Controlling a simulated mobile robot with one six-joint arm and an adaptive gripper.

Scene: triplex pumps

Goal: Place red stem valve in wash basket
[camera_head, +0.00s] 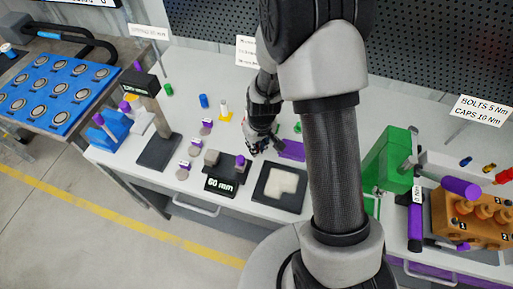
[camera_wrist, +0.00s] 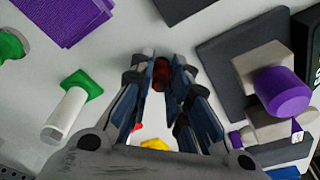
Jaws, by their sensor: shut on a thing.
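My gripper (camera_head: 264,150) is over the white bench, left of my arm's large link. In the wrist view my gripper (camera_wrist: 160,75) is shut on a dark red piece, the red stem valve (camera_wrist: 160,77), which shows between the fingertips. Most of the valve is hidden by the fingers, and it cannot be made out in the head view. A purple textured piece (camera_wrist: 62,18) lies at the top left of the wrist view, and a purple piece (camera_head: 292,149) shows right of the gripper in the head view. I cannot tell whether it is the wash basket.
A black tray with a pale pad (camera_head: 281,184) and a black block marked 60 mm (camera_head: 221,185) are on the bench near the gripper. A white cylinder on a green base (camera_wrist: 72,108) stands close by. A green box (camera_head: 390,160) is at the right.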

